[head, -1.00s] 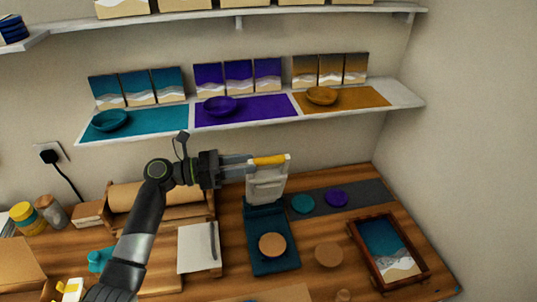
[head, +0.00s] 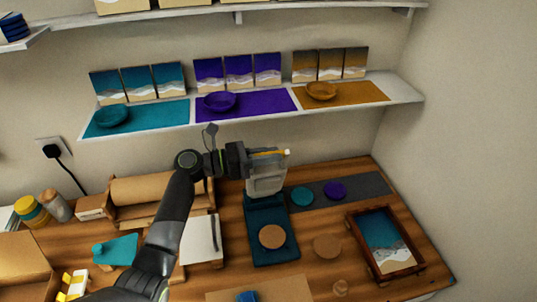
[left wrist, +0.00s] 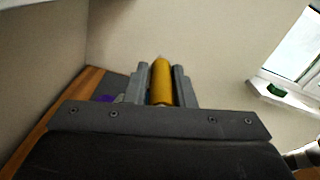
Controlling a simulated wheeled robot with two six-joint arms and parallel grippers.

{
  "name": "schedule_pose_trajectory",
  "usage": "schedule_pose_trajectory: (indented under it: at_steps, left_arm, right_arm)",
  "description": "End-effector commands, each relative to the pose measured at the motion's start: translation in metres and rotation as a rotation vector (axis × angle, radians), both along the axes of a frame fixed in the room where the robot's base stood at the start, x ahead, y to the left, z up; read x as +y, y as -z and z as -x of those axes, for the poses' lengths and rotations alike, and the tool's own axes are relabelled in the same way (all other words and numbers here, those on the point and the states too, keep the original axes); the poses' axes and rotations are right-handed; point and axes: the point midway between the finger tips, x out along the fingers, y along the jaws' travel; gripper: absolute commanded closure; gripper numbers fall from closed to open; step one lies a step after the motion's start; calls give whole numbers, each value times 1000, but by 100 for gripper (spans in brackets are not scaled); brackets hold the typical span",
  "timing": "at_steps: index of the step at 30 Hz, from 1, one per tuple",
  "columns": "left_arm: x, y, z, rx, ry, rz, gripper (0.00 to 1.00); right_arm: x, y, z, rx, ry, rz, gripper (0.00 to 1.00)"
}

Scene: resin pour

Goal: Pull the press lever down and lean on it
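The press stands on the wooden table, with a dark teal base (head: 270,222) and a pale grey upright head (head: 267,184). Its lever has a yellow handle (head: 287,153) at the top, lying roughly level in the head view. My left gripper (head: 268,155) is at the handle, with its fingers along it and hiding part of it. In the left wrist view the yellow handle (left wrist: 162,84) lies lengthwise between the two fingers, which look closed against its sides. A round wooden disc (head: 272,237) sits on the press base. My right gripper is not in view.
A framed tray (head: 350,222) with a beach picture stands at the right. A teal disc (head: 302,196) and a purple disc (head: 336,190) lie on a dark strip (head: 370,187) behind. A shelf (head: 405,92) with bowls and panels runs above. A wooden disc (head: 327,246) lies right of the press.

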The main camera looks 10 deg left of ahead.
Motion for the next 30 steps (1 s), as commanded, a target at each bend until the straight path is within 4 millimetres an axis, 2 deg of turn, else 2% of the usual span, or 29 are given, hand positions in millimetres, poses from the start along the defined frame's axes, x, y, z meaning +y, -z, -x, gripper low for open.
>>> schedule_pose_trajectory:
  at_steps: [3,14,20,30]
  left_arm:
    - [0,0,0,1,0,0,100]
    - [-2,3,7,-22,-1,-6,100]
    - [-10,14,31,-108,-2,-34,100]
    - [-28,57,86,-347,-4,-110,100]
  right_arm:
    - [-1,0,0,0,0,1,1]
    - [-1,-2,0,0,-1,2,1]
    - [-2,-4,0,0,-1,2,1]
    - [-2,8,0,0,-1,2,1]
